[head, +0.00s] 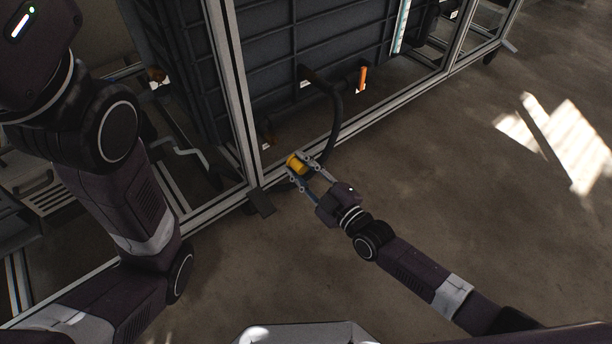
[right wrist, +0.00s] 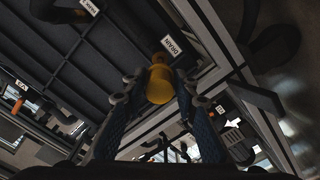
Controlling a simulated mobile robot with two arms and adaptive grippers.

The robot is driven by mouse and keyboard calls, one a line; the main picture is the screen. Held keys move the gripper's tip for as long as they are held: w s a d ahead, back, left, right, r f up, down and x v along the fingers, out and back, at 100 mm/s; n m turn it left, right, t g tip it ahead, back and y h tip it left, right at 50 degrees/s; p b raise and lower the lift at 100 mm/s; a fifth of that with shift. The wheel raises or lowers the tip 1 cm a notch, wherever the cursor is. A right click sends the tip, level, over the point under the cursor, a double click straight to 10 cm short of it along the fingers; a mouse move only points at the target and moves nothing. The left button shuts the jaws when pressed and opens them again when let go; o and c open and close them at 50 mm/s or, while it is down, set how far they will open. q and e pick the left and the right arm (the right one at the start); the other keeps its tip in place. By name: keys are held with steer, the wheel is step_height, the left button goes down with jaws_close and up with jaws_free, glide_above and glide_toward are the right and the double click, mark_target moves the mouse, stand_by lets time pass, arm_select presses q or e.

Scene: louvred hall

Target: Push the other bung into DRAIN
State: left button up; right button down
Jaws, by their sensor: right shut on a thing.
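The yellow bung (head: 297,164) is between the fingertips of my right gripper (head: 303,170), low at the dark tank's front frame.
A black hose (head: 336,112) loops down close to the right gripper. An orange handle (head: 362,78) is on the tank face (head: 280,50). A metal frame rail (head: 350,125) runs along the tank's foot. The concrete floor (head: 480,180) at right is clear.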

mark_target(275, 142)
steer(key=b+x, duration=0.1)
steer(key=x, duration=0.4)
steer(key=shift+w, duration=0.1)
stand_by(0.7)
stand_by(0.6)
steer(key=shift+b+x, duration=0.7)
steer(key=shift+x, duration=0.65)
